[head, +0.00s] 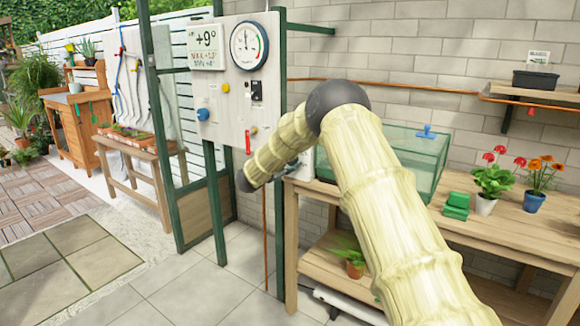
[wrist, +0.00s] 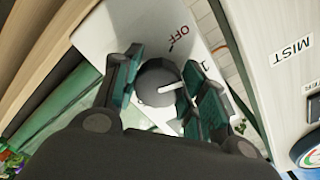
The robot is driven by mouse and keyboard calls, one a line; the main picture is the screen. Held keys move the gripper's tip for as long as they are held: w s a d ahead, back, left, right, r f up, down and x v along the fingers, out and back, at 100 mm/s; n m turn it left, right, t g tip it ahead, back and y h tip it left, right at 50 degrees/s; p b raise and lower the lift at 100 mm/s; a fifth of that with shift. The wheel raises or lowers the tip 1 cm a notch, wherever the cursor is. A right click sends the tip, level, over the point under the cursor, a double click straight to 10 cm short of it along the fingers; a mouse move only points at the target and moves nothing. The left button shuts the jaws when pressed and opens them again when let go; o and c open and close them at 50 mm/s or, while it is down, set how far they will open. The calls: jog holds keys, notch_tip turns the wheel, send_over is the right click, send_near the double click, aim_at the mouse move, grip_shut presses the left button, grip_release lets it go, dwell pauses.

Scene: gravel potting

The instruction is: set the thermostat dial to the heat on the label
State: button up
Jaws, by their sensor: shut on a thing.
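In the wrist view a round dark dial (wrist: 155,78) with a white pointer mark sits on a white panel (wrist: 125,28). The panel is printed with "OFF" and a "1"; other marks are hidden by my gripper. The white mark points right, towards the side where the "1" is. My gripper (wrist: 163,92) has its greenish fingers on either side of the dial and is shut on it. In the head view my arm hides the gripper and the dial. A small label card (head: 538,57) stands on the wall shelf, too small to read.
A glass case (head: 405,165) with a blue handle stands on the wooden bench (head: 510,225), with potted flowers (head: 490,183) and a green stack (head: 456,204) to its right. A control board (head: 228,100) with gauge and knobs stands left of my arm. A "MIST" label (wrist: 291,52) is close by.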

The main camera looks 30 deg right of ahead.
jog(key=m+b, duration=0.1)
jog(key=m, duration=0.1)
jog(key=m+b, duration=0.3)
jog(key=m, duration=0.1)
jog(key=shift+f+b, duration=0.3)
jog(key=shift+b, duration=0.05)
jog(key=m+b, duration=0.3)
jog(key=shift+m, duration=0.4)
jog(key=m+b, duration=0.3)
jog(key=b, duration=0.1)
jog(key=shift+s+m, duration=0.1)
jog(key=shift+m, duration=0.2)
jog(key=m+b, duration=0.4)
jog(key=b, duration=0.1)
jog(key=shift+d+t, duration=0.1)
jog(key=shift+t, duration=0.2)
jog(key=m+b, duration=0.4)
jog(key=b, duration=0.1)
jog(key=m+b, duration=0.3)
jog(key=b, duration=0.1)
jog(key=shift+s+r+m, duration=0.1)
jog(key=shift+r+m, duration=0.05)
jog(key=shift+m, duration=0.25)
jog(key=shift+r+m+b, duration=0.1)
jog(key=shift+m+b, duration=0.5)
jog(key=shift+b, duration=0.25)
jog(key=shift+r, duration=0.15)
